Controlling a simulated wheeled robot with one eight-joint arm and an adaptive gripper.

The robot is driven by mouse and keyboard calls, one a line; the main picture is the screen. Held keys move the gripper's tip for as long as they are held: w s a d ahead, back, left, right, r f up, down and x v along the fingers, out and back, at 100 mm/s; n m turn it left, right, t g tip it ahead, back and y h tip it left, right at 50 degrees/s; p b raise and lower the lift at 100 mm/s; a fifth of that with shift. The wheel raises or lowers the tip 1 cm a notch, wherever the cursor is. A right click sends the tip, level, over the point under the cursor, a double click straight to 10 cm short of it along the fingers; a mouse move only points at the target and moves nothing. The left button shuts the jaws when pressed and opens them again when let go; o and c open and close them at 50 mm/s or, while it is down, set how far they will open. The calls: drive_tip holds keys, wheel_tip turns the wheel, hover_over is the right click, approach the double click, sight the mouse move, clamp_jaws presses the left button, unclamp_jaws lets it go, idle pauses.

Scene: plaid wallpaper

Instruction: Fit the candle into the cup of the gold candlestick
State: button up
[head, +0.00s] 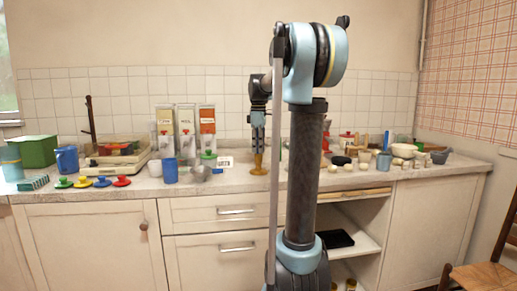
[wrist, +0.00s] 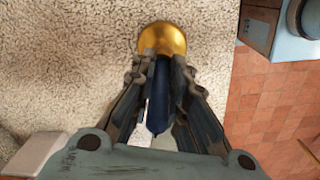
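The gold candlestick (head: 258,170) stands on the counter near its front edge, directly below my gripper (head: 258,128) in the head view. In the wrist view its round gold part (wrist: 163,36) shows just beyond the fingertips. The dark blue candle (wrist: 159,95) lies lengthwise between the fingers of my gripper (wrist: 163,64), which are closed against its sides. Its far end points at the candlestick and meets the gold in the picture. The fingertips hide that end, so I cannot tell whether it sits inside the cup.
A blue mug (head: 170,170) and a metal cup (head: 199,173) stand to the left of the candlestick. Three canisters (head: 185,128) stand behind. Bowls and jars crowd the counter to the right. The speckled counter (wrist: 70,60) is bare left of the candlestick.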

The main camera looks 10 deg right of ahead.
drive_tip(key=shift+o, duration=1.4)
wheel_tip(320, 180, up, 12)
drive_tip(key=shift+s+r, duration=0.1)
drive_tip(key=shift+s, duration=0.05)
drive_tip(key=s+f+m+t, duration=0.2)
drive_tip(key=s+f+m, duration=1.1)
drive_tip(key=s+f, duration=2.1)
wheel_tip(320, 180, down, 4)
drive_tip(key=shift+s+d+m, duration=0.15)
drive_tip(key=shift+s+m, duration=0.05)
drive_tip(key=shift+m, duration=0.2)
